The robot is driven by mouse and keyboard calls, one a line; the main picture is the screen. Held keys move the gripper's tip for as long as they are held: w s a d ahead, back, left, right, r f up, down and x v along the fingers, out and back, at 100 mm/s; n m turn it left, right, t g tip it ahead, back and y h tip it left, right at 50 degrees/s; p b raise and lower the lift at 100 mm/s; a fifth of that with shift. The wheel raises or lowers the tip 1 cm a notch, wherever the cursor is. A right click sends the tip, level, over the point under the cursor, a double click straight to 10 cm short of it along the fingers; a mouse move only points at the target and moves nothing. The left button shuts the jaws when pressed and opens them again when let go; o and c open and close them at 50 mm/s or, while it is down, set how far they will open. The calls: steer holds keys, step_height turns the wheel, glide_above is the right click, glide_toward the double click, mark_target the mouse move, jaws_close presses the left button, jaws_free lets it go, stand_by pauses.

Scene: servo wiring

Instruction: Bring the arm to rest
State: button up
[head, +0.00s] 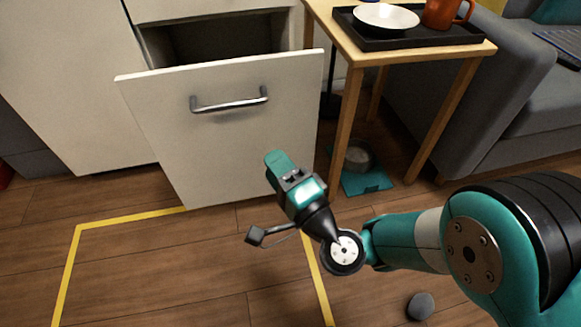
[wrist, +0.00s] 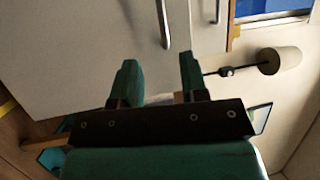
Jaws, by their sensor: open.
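My gripper (head: 279,160) is in front of the white front of a pulled-out drawer, below its handle, in the head view. In the wrist view my gripper (wrist: 158,62) shows two teal fingers spread apart with nothing between them. The arm comes in from the lower right of the head view, bent at the wrist. The gap between the fingertips is hard to see in the head view.
The open drawer (head: 150,130) has a metal handle (head: 228,102). To its right a wooden table (head: 345,50) bears a black tray (head: 400,42) with a white dish (head: 386,17) and an orange mug (head: 440,12). A grey sofa (head: 500,100) stands right. Floor inside the yellow tape (head: 70,265) is clear.

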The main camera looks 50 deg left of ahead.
steer(key=shift+w+r, duration=0.1)
stand_by(0.4)
steer(key=w+d+r+n+g+h+p, duration=0.25)
steer(key=w+r+n, duration=0.3)
steer(key=r, duration=0.75)
steer(key=w+d+r+n+h+p, duration=0.4)
steer(key=d+r, duration=0.4)
steer(key=d, duration=0.4)
steer(key=s+d+r+m+t+h+p, duration=0.1)
steer(key=s+d+r+m+h+p, duration=0.3)
steer(key=d, duration=1.2)
steer(key=s+d+r+n+t+h+b, duration=0.15)
steer(key=d+h, duration=0.35)
steer(key=d, duration=1.1)
step_height(320, 180, up, 38)
steer(key=m+p, duration=0.1)
steer(key=p, duration=3.7)
steer(key=shift+w+p, duration=0.3)
steer(key=shift+w, duration=0.05)
steer(key=shift+a, duration=0.1)
